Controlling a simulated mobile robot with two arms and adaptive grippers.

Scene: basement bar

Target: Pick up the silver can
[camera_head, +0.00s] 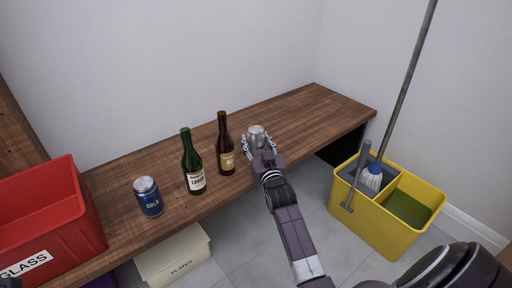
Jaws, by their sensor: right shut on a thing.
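My left gripper is not in view.
The wooden bench (300,115) also holds a blue can (148,197), a green bottle (193,165), a brown bottle (225,146) and a red crate (88,215). A yellow mop bucket (378,232) stands at right. A plates box (172,252) is below.

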